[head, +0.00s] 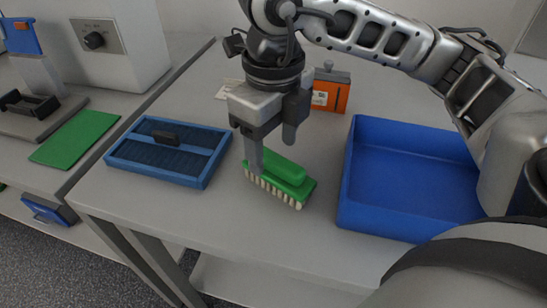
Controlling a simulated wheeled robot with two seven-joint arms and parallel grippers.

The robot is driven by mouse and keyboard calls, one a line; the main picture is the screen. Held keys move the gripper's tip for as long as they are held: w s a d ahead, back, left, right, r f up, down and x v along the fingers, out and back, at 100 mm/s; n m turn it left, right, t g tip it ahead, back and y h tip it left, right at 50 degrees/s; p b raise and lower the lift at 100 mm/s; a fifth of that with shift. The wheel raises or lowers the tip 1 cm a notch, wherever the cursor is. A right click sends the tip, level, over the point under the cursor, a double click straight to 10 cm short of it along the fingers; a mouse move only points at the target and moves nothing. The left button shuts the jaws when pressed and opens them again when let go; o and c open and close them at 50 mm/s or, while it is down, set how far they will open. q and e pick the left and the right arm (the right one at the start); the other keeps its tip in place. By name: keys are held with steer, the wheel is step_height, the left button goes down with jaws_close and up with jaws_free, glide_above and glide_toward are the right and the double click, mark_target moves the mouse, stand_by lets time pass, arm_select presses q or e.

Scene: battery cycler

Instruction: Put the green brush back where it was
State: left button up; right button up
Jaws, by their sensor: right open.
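The green brush (290,176) lies on the grey table, its pale bristles showing along its near side. My right gripper (272,155) points down over the brush from behind. One finger reaches down in front of the brush's left part, and the other finger shows higher, behind and to the right. The fingers are apart, and I cannot tell whether they touch the brush. My left gripper is not in view.
A blue-framed tray (197,174) with dark panels lies left of the brush. A blue open bin (346,205) stands to the right. An orange box (341,96) stands behind. A green mat (76,138) lies on the left bench. Table in front of the brush is clear.

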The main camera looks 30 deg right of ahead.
mark_target(273, 156)
step_height(273, 156, up, 7)
steer(key=shift+r+p, duration=0.15)
steer(key=shift+p, duration=0.3)
